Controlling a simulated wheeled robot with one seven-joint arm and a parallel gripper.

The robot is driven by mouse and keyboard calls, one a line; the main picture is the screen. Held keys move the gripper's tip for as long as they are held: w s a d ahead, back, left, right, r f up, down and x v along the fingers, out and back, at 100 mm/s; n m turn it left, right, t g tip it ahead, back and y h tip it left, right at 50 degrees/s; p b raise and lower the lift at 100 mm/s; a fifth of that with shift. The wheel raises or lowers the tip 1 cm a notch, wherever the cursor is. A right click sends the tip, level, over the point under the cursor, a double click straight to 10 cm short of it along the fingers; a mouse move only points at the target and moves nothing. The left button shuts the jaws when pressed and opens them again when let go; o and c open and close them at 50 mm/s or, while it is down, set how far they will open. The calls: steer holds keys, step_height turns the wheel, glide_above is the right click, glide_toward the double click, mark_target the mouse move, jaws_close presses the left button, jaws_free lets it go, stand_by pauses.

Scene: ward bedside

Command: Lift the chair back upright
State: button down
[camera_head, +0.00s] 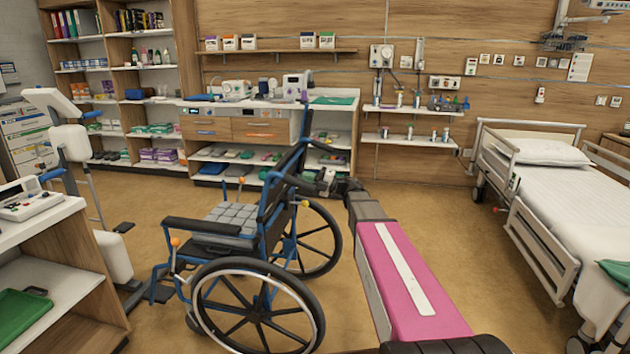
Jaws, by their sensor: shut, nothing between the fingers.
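The wheelchair (262,240) stands on its wheels in the middle of the floor, facing left. It has a blue frame, black armrests and a grey padded seat cushion (230,217). Its backrest (279,187) rises from the seat's right side and leans slightly right toward its top. My pink arm reaches in from the lower right. My gripper (322,183) is at the arm's far end, just right of the backrest. It is shut and holds nothing. Its fingertips are small and dark here, and I cannot tell whether they touch the backrest.
A bed (545,185) with a raised side rail stands on the right. A desk (45,245) with a green tray (22,312) is at the front left. A supply counter (265,130) and shelves (135,85) line the back wall. The floor between wheelchair and bed is clear apart from my arm.

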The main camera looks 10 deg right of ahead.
mark_target(280, 167)
steer(key=x, duration=0.8)
steer(key=shift+a+r, duration=0.15)
steer(key=shift+x, duration=2.35)
steer(key=shift+r, duration=0.1)
